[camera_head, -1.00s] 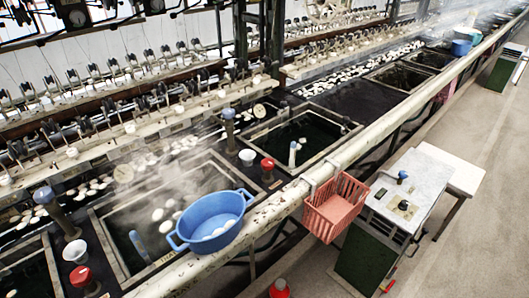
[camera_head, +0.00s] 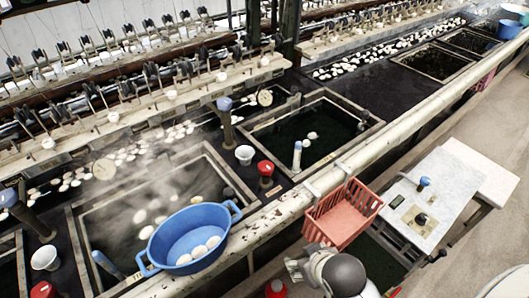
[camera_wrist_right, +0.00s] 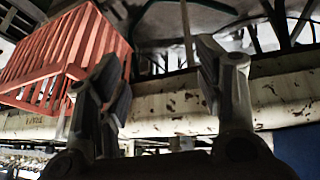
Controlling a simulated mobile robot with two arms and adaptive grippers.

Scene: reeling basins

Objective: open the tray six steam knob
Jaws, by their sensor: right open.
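Red-capped knobs stand on the basin edge in the head view. One red knob (camera_head: 265,169) is beside the white cup, between the steaming basin (camera_head: 216,158) and the darker basin (camera_head: 373,126). Another red knob (camera_head: 43,290) is at the lower left. I cannot read which knob belongs to tray six. My right gripper (camera_head: 295,266) is in front of the basin rail, below the red basket and apart from both knobs. In the right wrist view my right gripper (camera_wrist_right: 160,65) is open, with nothing between its fingers. No knob is clear there. My left gripper is out of view.
A red basket (camera_head: 345,212) hangs on the long worn rail (camera_head: 275,213), close above my right gripper. A blue tub (camera_head: 184,240) with cocoons sits at the steaming basin's front edge. A white-topped cabinet (camera_head: 448,205) stands right of the basket. Open floor lies at far right.

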